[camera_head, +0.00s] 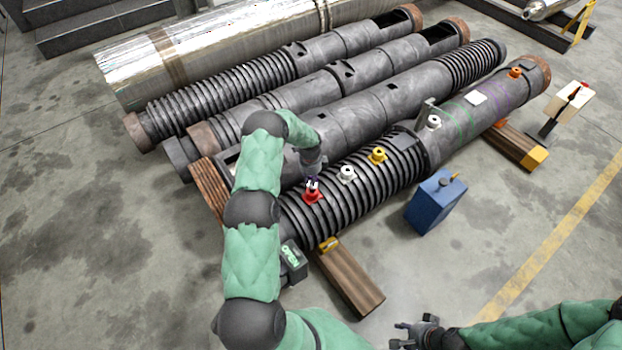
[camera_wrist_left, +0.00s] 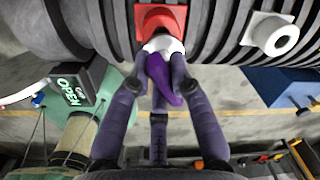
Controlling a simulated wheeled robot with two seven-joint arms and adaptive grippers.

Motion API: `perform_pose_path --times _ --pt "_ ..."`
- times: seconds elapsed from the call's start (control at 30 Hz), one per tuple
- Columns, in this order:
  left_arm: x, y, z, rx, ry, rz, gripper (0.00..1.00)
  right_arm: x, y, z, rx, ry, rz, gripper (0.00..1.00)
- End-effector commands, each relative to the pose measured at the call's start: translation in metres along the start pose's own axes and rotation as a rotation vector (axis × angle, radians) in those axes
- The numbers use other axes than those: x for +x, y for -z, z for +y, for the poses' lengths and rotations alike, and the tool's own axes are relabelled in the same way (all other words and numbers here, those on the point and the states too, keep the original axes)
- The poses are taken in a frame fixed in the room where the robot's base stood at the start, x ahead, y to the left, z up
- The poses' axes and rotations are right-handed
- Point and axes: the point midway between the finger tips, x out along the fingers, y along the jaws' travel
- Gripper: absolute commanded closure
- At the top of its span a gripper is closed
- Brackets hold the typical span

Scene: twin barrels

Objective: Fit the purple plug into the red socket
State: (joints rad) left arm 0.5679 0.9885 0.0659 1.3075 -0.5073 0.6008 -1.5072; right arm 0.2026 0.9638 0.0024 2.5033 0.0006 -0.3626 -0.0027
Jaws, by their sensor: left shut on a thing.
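The red socket (camera_head: 313,197) sits on top of the ribbed part of the nearest dark barrel. It also shows at the top of the left wrist view (camera_wrist_left: 160,19). My left gripper (camera_head: 313,184) is right at the socket. It is shut on the purple plug (camera_wrist_left: 161,78), which has a white collar and a curved purple tail. The collar end is at the red socket's mouth; I cannot tell how deep it sits. In the head view the plug is mostly hidden by the gripper. My right gripper (camera_head: 402,334) is open and empty over the floor at the bottom.
A white socket (camera_head: 347,174), a yellow socket (camera_head: 378,155), another white one (camera_head: 433,122) and an orange one (camera_head: 515,72) line the same barrel. A blue box (camera_head: 435,201) stands on the floor in front. Wooden beams (camera_head: 348,279) support the barrels.

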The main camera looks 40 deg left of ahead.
Motion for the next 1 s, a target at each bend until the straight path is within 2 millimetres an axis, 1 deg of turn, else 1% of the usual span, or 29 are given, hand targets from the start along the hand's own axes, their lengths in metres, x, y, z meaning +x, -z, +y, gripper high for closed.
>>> perform_pose_path --times 0.27,1.0 --pt "0.001 0.0 0.0 0.0 0.001 0.0 1.0 0.001 0.0 0.0 0.0 0.0 0.0 0.6" --pt "0.017 0.0 0.0 0.0 0.001 0.0 1.0 0.013 0.001 0.005 0.0 0.0 0.0 0.6"
